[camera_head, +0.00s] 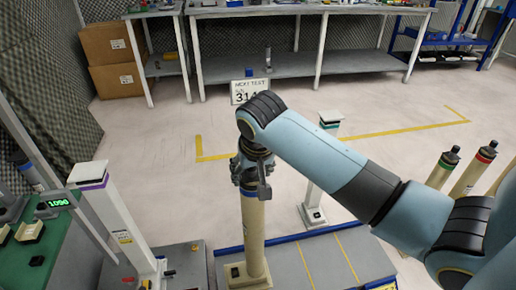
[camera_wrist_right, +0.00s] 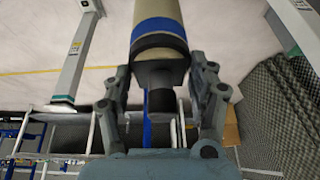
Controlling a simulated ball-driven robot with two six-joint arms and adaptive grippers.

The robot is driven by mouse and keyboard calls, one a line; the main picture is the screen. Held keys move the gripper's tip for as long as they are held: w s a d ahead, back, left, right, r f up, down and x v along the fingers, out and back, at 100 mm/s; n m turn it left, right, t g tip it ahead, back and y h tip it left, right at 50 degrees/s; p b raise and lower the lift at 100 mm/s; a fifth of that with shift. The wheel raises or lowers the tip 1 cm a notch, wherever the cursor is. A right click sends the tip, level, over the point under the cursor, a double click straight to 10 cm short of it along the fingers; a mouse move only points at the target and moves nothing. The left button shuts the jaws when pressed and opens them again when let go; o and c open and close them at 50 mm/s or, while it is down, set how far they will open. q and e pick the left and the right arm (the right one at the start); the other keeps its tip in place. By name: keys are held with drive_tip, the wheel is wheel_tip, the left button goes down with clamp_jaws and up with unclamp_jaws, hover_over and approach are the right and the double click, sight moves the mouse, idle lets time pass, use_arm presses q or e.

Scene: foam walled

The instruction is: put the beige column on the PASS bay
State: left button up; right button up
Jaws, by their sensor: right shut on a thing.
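The beige column (camera_head: 254,235) stands upright in the head view, with a blue band near its top and a square beige foot. In the right wrist view the column (camera_wrist_right: 157,10) shows its blue band and dark neck between the fingers. My right gripper (camera_head: 252,185) is shut on the column's top. The foot is over the left part of a grey, blue-edged platform (camera_head: 323,262) divided by yellow lines. I cannot tell whether the foot touches it. No PASS lettering is readable, so I cannot tell which bay is PASS. My left gripper is not in view.
Beige columns with a green band (camera_head: 443,168) and a red band (camera_head: 473,170) stand at the right. A white post (camera_head: 314,190) stands behind the platform. Another white post (camera_head: 122,225) and a green-topped bench (camera_head: 55,255) are at the left. Open floor lies beyond.

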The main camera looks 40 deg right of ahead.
drive_tip(key=w+f+b, duration=0.3)
drive_tip(key=w+f, duration=0.3)
drive_tip(key=f, duration=0.1)
drive_tip(key=shift+w+d+f, duration=0.2)
drive_tip(key=shift+d+f, duration=0.1)
drive_tip(key=shift+d, duration=0.1)
drive_tip(key=o, duration=1.7)
drive_tip(key=shift+s, duration=0.15)
